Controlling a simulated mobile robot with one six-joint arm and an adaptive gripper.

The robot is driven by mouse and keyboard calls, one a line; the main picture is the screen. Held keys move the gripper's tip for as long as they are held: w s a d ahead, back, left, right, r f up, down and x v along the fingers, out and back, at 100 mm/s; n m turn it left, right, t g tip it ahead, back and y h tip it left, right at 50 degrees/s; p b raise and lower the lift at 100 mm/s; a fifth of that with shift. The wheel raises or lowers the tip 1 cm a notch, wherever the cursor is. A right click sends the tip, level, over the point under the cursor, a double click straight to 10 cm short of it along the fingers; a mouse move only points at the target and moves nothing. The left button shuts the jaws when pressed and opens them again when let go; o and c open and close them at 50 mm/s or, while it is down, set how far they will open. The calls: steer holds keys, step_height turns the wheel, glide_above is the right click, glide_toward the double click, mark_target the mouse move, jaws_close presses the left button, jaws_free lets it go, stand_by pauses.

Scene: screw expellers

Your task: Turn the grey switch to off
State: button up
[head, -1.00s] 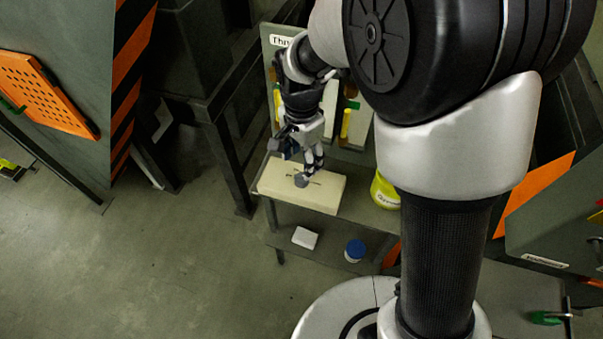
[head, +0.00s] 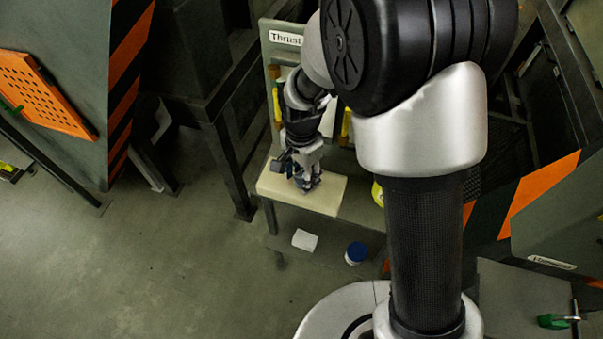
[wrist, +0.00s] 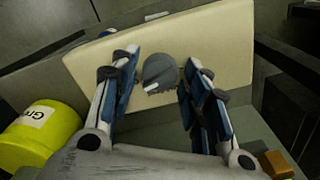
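The grey switch (wrist: 160,71) is a round knob with a white pointer mark on the cream box (wrist: 215,50). In the wrist view it lies between the two fingers of my gripper (wrist: 160,82), with a gap on the left and a smaller gap on the right. My gripper is open around the knob and does not visibly hold it. The pointer mark sits at the knob's lower left in this view. In the head view my gripper (head: 307,183) is down at the cream box (head: 325,196) and hides the knob.
A yellow tub (wrist: 35,135) stands beside the box. A panel labelled Thrust (head: 285,38) with yellow handles rises behind it. A white block (head: 304,240) and a blue-lidded jar (head: 355,253) sit below. Open floor (head: 150,260) lies to the left.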

steer(key=c, duration=0.8)
